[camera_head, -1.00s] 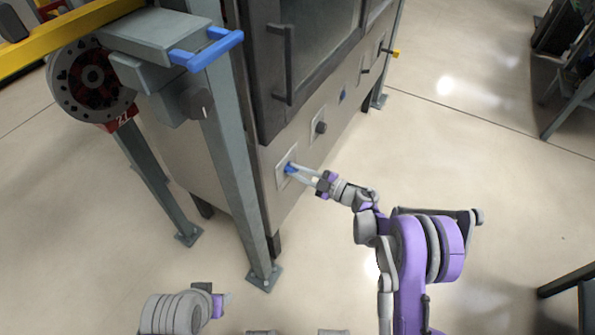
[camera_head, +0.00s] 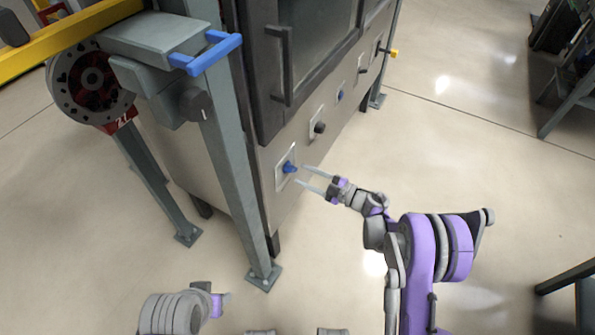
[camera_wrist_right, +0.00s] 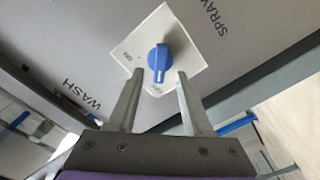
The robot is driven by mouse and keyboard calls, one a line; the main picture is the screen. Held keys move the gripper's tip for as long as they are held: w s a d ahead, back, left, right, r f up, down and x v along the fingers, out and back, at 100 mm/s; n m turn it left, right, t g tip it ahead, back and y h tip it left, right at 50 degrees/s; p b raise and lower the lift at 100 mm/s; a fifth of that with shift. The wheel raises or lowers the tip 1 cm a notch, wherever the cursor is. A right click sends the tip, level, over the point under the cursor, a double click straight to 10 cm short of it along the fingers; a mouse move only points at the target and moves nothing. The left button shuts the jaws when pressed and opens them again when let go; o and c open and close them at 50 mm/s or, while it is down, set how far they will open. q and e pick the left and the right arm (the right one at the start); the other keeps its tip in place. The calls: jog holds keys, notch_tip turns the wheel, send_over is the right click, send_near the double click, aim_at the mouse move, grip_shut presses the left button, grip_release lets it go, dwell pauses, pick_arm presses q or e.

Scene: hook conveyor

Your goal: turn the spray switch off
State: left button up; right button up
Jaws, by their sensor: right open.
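A blue rotary switch knob (camera_head: 289,167) sits on a pale square plate (camera_head: 281,180) low on the grey machine's front. In the right wrist view the knob (camera_wrist_right: 160,60) stands ahead of the fingers, on a tilted plate (camera_wrist_right: 185,42) with an ON label at its left. The knob's white mark points down toward the gripper, near a second label that is partly hidden. SPRAY and WASH are printed on the panel to either side. My right gripper (camera_head: 302,175) is open and empty, just right of the knob and apart from it. My left gripper (camera_head: 224,303) is low in the view, far from the switch.
A dark knob (camera_head: 319,127) and a small blue knob (camera_head: 340,96) sit farther along the panel. A grey post (camera_head: 236,170) stands left of the switch, with a blue handle (camera_head: 207,53) above.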

jog(key=v, duration=0.7)
jog(key=shift+p, duration=0.45)
